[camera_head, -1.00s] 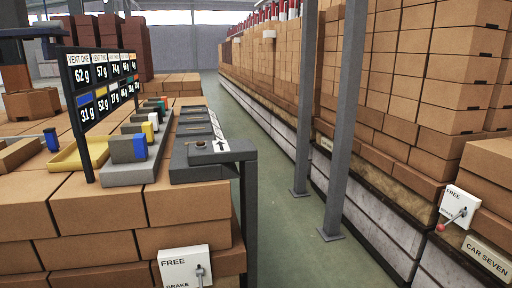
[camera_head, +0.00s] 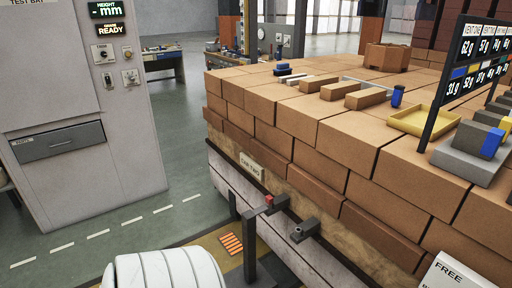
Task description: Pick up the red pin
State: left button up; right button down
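A small red piece (camera_head: 268,198) shows at the end of a dark metal bracket (camera_head: 252,213), beside the long brick car's lower edge. It may be the red pin, but it is too small to tell its shape. Neither of my grippers is in view, so nothing shows of what they hold.
A brick-stacked car (camera_head: 310,150) with a small sign (camera_head: 250,166) fills the right. A yellow tray (camera_head: 425,121), a blue piece (camera_head: 397,95) and a weight display board (camera_head: 458,70) are on top. A grey test cabinet (camera_head: 85,170) stands left. Open floor lies between.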

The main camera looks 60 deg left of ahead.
aim_at(270, 200)
jog(key=u, duration=1.9)
jog(key=i+j+z, duration=0.2)
jog(key=i+j, duration=0.35)
